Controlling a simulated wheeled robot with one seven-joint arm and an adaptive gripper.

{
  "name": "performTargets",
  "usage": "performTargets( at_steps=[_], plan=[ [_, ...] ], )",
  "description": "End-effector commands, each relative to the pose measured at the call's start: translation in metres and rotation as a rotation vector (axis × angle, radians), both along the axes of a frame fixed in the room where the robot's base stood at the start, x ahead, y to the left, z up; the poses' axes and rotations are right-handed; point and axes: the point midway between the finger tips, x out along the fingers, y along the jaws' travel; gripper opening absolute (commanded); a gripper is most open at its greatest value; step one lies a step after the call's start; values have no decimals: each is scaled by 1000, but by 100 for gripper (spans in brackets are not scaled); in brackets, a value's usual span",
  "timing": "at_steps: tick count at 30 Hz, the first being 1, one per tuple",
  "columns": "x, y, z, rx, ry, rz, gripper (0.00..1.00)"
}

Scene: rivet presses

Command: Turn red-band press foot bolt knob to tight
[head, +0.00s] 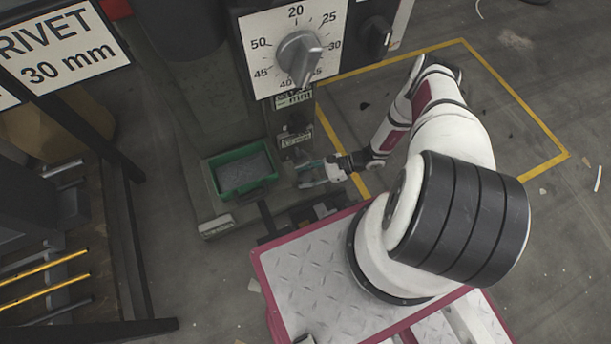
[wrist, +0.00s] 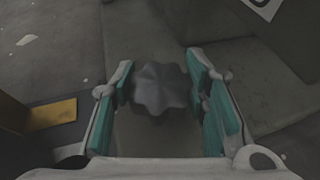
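A dark grey lobed knob (wrist: 160,88) sits between my gripper's teal finger pads in the wrist view. My gripper (wrist: 164,95) is open around it, with the pads close on both sides; the right pad looks nearest, and I cannot tell whether it touches. In the head view, my gripper (head: 308,173) is low at the foot of the grey press (head: 190,110), right of a green tray. The knob cannot be made out there. No red band shows clearly on the press.
The green tray (head: 243,172) stands on the press base. Above are a dial plate with a grey pointer knob (head: 299,58) and a black knob (head: 375,36).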

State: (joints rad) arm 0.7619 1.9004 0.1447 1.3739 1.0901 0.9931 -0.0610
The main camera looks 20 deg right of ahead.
Motion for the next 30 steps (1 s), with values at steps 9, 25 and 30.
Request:
performTargets(
  at_steps=[9,25,30],
  plan=[
    [0,0,1,2,2,-40,13],
    [-1,0,1,4,5,-381,13],
    [-1,0,-1,3,4,-472,13]
  ],
)
